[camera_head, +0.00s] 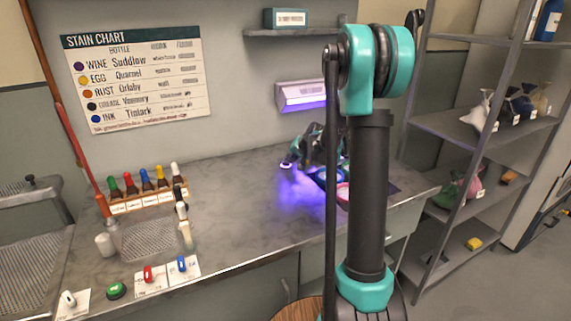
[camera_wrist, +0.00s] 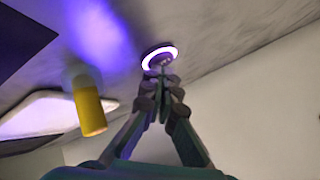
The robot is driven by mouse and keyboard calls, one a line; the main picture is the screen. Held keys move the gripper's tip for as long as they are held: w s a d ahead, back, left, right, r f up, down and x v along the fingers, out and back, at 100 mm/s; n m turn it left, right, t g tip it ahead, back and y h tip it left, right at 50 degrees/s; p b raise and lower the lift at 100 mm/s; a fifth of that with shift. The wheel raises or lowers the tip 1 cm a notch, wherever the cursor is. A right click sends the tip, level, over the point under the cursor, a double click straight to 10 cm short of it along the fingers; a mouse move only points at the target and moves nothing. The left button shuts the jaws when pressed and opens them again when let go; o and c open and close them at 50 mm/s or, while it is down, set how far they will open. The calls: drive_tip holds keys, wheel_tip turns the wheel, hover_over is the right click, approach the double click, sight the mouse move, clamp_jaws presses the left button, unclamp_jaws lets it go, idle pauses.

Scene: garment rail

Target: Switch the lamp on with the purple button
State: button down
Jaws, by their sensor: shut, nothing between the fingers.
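The lamp (camera_head: 302,95) is a pale wall unit above the counter. Its lower face glows purple, and violet light falls on the wall and counter. The button (camera_wrist: 160,57) shows in the wrist view as a bright white-violet ring with a darker centre, set on the grey counter. The ring also shows small and pale in the head view (camera_head: 286,165). My gripper (camera_wrist: 161,72) is shut and empty, its fingertips together at the button's near edge, partly covering it. I cannot tell whether they touch it. In the head view, my gripper (camera_head: 290,160) is low over the counter beside the violet patch.
A yellow cylinder (camera_wrist: 89,112) stands near my gripper in the wrist view. Blue (camera_head: 320,174) and pink (camera_head: 343,191) round items lie to the right on the counter. A bottle rack (camera_head: 148,200) stands left. The counter between is mostly clear.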

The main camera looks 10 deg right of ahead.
sight(289, 165)
drive_tip(key=shift+f, duration=0.15)
idle(0.3)
drive_tip(key=shift+f, duration=0.3)
drive_tip(key=shift+s, duration=0.1)
drive_tip(key=shift+r, duration=0.1)
drive_tip(key=shift+a+r, duration=0.15)
idle(0.3)
drive_tip(key=shift+r, duration=3.05)
